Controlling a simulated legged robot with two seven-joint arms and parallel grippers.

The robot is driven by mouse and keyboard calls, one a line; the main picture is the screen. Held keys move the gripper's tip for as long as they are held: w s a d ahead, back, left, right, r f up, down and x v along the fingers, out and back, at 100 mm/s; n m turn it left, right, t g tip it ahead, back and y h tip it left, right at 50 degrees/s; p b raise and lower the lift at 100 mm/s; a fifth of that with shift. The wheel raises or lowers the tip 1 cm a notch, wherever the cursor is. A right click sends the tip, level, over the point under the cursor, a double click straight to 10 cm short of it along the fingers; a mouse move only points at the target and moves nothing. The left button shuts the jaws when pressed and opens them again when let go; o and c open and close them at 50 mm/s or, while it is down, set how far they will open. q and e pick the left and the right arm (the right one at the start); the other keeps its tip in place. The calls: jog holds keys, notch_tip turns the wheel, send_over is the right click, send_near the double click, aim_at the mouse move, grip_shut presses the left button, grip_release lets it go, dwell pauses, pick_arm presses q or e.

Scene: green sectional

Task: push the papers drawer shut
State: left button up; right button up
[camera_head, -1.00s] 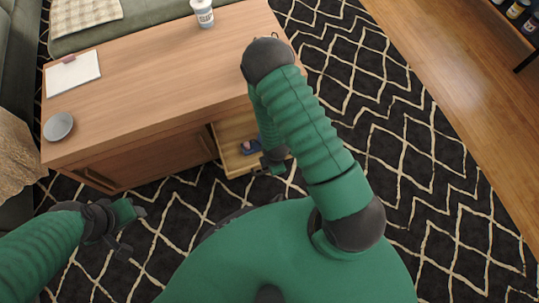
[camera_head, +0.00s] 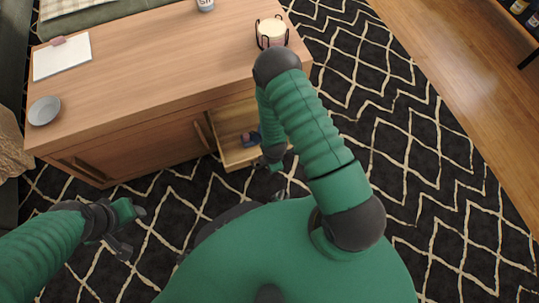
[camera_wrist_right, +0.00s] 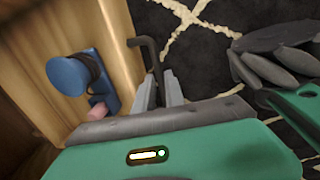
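The drawer (camera_head: 233,159) stands open at the right end of the wooden low table's front. A small blue object lies inside it; no papers show. In the right wrist view, the drawer's wooden wall (camera_wrist_right: 119,40) is beside my right gripper (camera_wrist_right: 160,90). A dark bent bar, perhaps the drawer handle (camera_wrist_right: 146,50), shows at its fingertips. I cannot tell whether the fingers grip it. In the head view my right gripper (camera_head: 276,162) is at the drawer's front right, partly hidden by my arm. My left gripper (camera_head: 131,228) is open and empty above the rug.
The low table (camera_head: 150,75) carries a clipboard (camera_head: 62,58), a grey bowl (camera_head: 44,111), a white cup (camera_head: 205,4) and a candle in a dark holder (camera_head: 271,33). The blue object (camera_wrist_right: 82,78) sits beside a pink block (camera_wrist_right: 97,108). Patterned rug (camera_head: 400,150) lies clear to the right.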

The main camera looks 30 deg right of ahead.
jog(key=shift+d, duration=0.1)
grip_shut()
pick_arm(q)
jog(key=shift+d, duration=0.1)
dwell(0.9)
